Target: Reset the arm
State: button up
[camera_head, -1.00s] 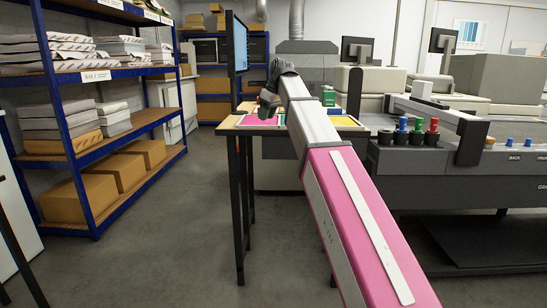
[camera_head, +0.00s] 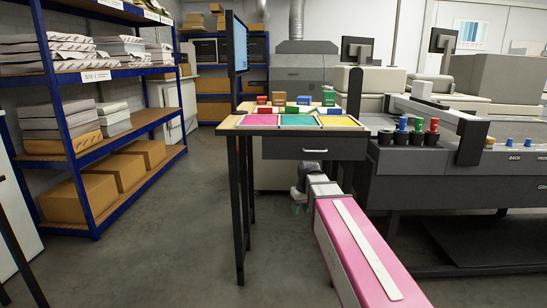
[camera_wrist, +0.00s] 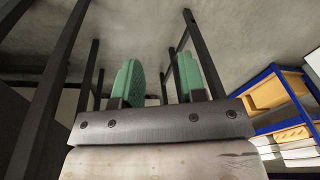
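My arm (camera_head: 360,250) reaches forward with its pink link low, below the level of the tabletop. My gripper (camera_head: 297,207) hangs small and partly hidden at the far end of the arm, below and in front of the table's drawer. In the wrist view my gripper (camera_wrist: 157,72) shows two green fingers standing apart with nothing between them, so it is open and empty. The wrist view is tilted, with grey floor behind the fingers.
A wooden table (camera_head: 231,123) with coloured trays and small boxes stands above the gripper, with a drawer (camera_head: 310,148) and dark legs. A grey printing machine (camera_head: 470,185) is at right. Blue shelving (camera_head: 75,145) is at left. The floor (camera_head: 165,240) between is clear.

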jog(key=s+d+f+m, duration=0.2)
jog(key=s+d+f, duration=0.2)
jog(key=s+f, duration=0.3)
jog(key=s+d+f+m+g+h, duration=0.1)
jog(key=s+d+f, duration=0.3)
jog(key=s+f, duration=0.4)
jog(key=shift+f+m, duration=0.6)
jog(key=shift+f, duration=0.35)
